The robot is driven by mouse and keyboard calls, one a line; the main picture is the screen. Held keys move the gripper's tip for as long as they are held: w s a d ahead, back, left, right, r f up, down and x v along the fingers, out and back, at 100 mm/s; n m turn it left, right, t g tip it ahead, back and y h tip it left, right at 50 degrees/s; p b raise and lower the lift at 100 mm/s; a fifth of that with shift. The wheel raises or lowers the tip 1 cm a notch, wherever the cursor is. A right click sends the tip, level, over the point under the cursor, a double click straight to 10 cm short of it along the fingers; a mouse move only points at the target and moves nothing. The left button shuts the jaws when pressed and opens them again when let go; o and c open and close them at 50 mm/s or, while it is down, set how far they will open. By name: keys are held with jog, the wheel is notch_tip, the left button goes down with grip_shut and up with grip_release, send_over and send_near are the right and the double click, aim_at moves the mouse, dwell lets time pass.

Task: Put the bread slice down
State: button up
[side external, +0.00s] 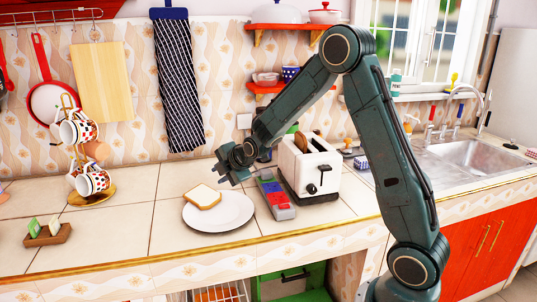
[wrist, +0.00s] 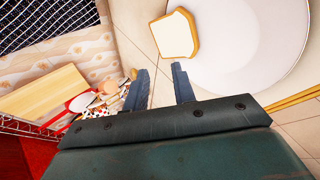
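The bread slice (side external: 203,196), pale with a brown crust, lies on the white plate (side external: 232,216) near its back left edge. In the wrist view the bread slice (wrist: 174,36) sits at the left side of the plate (wrist: 262,65), just beyond the fingertips. My gripper (side external: 220,167) is above and a little right of the bread in the side view, apart from it. In the wrist view my gripper (wrist: 160,69) has its two fingers spread, with only counter between them.
A white toaster (side external: 311,168) with brown toast in its top stands right of the plate, with a multicoloured block (side external: 275,193) between them. A mug stand (side external: 85,150) and a small wooden holder (side external: 47,234) are at left.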

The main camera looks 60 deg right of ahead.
notch_tip(320, 180, up, 7)
jog(key=s, duration=0.2)
jog(key=shift+a, duration=0.25)
jog(key=s+a+r+m+g, duration=0.1)
jog(key=s+a+r+m, duration=0.15)
jog(key=s, duration=0.25)
jog(key=s+a+r+m+y, duration=0.1)
jog(key=s+a+r+m, duration=0.15)
jog(key=s, duration=0.25)
jog(key=s+a+r+m+g, duration=0.1)
jog(key=s+a+r+m, duration=0.1)
jog(key=s+a, duration=0.25)
jog(key=s+a+f+m+g, duration=0.1)
jog(key=s+m, duration=0.3)
jog(key=s, duration=0.5)
jog(key=s+a+m+g+y, duration=0.1)
jog(key=s+a+m, duration=0.2)
jog(key=s, duration=0.6)
jog(key=shift+s+f+m, duration=0.35)
jog(key=shift+f+m, duration=0.05)
jog(key=shift+m, duration=0.2)
